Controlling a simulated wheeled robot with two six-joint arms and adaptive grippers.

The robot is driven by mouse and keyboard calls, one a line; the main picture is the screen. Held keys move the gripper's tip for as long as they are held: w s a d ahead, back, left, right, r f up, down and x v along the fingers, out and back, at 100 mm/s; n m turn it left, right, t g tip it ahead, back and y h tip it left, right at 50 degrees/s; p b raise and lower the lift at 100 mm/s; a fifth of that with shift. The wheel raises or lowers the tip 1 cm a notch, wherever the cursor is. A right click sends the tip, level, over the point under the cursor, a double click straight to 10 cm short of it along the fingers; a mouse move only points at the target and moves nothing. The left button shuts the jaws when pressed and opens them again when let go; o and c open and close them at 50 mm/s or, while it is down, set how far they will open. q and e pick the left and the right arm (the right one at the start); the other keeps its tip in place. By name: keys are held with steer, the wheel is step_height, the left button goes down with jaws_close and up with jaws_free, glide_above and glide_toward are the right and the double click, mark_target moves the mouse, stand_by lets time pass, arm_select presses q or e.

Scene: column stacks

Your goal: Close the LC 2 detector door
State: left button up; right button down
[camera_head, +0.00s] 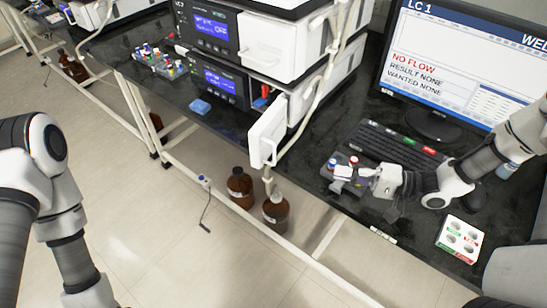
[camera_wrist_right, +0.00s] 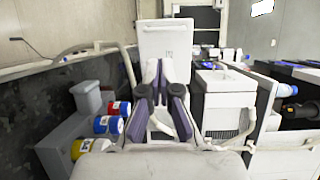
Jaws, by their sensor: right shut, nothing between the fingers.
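The detector door (camera_head: 268,132) is a white panel standing open at the front of the lower unit of the nearer stack, jutting out over the bench edge. It also shows upright in the right wrist view (camera_wrist_right: 166,36), straight ahead beyond the fingertips. My right gripper (camera_head: 368,177) is low over the bench, to the right of the door and apart from it. In the right wrist view its fingers (camera_wrist_right: 163,70) are together with nothing held. The left arm comes in at the left, and its gripper is outside the frame.
Capped vials (camera_head: 341,165) in a grey holder stand beside my right gripper. Brown bottles (camera_head: 276,210) stand below the door. A tube (camera_head: 310,105) hangs near the door.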

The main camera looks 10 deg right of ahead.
steer(key=shift+w+d+r, duration=0.15)
steer(key=shift+w+r, duration=0.1)
steer(key=shift+r, duration=0.15)
steer(key=b+x, duration=0.2)
steer(key=x, duration=0.4)
glide_toward(264, 137)
steer(key=a+f, duration=0.1)
steer(key=a, duration=0.1)
steer(key=a+f, duration=0.2)
steer(key=shift+w+f, duration=0.15)
steer(key=shift+f, duration=0.2)
steer(key=shift+a+m+t, duration=0.2)
steer(key=shift+m+t, duration=0.1)
steer(key=shift+t, duration=0.1)
